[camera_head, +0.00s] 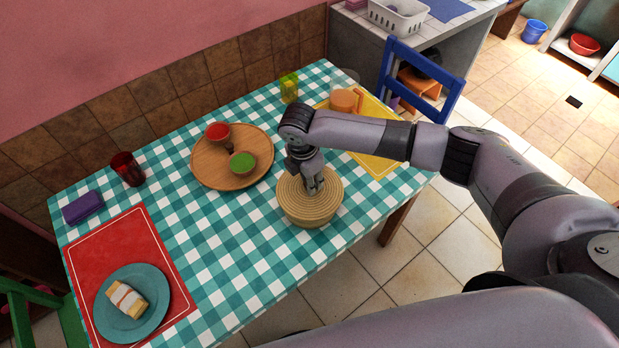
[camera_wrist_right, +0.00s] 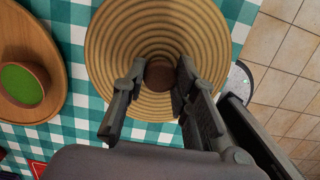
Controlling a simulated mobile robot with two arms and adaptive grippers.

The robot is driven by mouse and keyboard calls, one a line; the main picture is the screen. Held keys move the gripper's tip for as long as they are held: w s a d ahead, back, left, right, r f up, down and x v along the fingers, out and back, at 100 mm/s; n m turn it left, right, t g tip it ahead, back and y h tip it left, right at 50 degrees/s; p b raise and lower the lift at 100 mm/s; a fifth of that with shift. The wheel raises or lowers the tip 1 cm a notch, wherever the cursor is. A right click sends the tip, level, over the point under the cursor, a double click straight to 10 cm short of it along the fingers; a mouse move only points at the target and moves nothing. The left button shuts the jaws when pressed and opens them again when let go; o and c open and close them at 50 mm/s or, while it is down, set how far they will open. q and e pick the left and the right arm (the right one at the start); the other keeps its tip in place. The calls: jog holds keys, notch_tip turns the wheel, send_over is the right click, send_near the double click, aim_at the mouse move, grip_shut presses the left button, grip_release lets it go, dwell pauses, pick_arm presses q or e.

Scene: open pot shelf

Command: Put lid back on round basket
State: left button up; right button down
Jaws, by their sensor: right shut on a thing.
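The round woven basket (camera_head: 309,218) stands near the table's right front edge. Its ribbed, straw-coloured lid (camera_head: 331,186) is at the top of the basket, and any small gap between them is too fine to tell. The lid fills the upper middle of the wrist view (camera_wrist_right: 115,50), with a brown knob (camera_wrist_right: 160,75) at its centre. My right gripper (camera_head: 315,187) reaches down from above, its fingers shut on the knob; the fingertips show on both sides of it in the wrist view (camera_wrist_right: 160,72). My left gripper is out of view.
A round wooden tray (camera_head: 204,174) with a red bowl (camera_head: 218,132) and a green-filled bowl (camera_head: 243,163) lies left of the basket. A yellow mat (camera_head: 378,163) lies behind my right arm. A red mat (camera_head: 177,288) with a teal plate (camera_head: 157,320) is at front left.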

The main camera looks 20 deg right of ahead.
jog(key=c, duration=1.2)
grip_release()
jog(key=shift+o, duration=0.4)
jog(key=o, duration=0.4)
jog(key=shift+r+p, duration=3.55)
jog(key=shift+p, duration=0.25)
